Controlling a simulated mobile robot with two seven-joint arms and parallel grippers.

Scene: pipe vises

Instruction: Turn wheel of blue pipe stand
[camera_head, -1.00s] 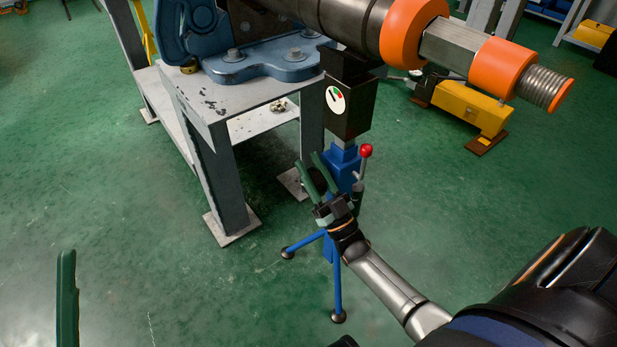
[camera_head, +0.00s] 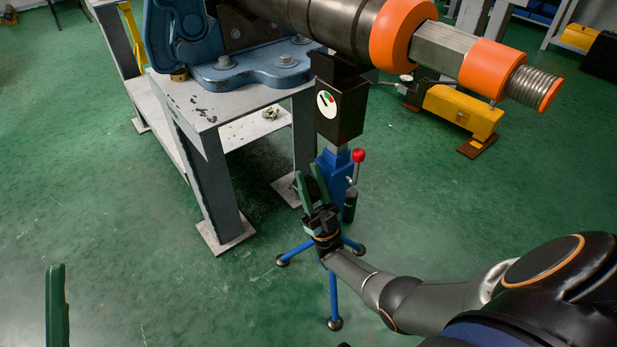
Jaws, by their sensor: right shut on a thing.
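The blue pipe stand (camera_head: 338,178) stands on spread blue legs on the floor, under the dark pipe (camera_head: 335,25). It carries a black head with a round dial and a lever with a red knob. My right gripper (camera_head: 307,174) is at the left side of the stand's blue body. Its green fingers are shut on the wheel, with a gap between them; the wheel is dark and mostly hidden by the fingers. My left gripper (camera_head: 57,305) shows only one green finger at the lower left, away from the stand, so its opening cannot be judged.
A grey metal table (camera_head: 200,110) with a blue vise (camera_head: 250,65) stands just left of the stand. Orange rings (camera_head: 402,40) circle the pipe above. The green floor in front is clear.

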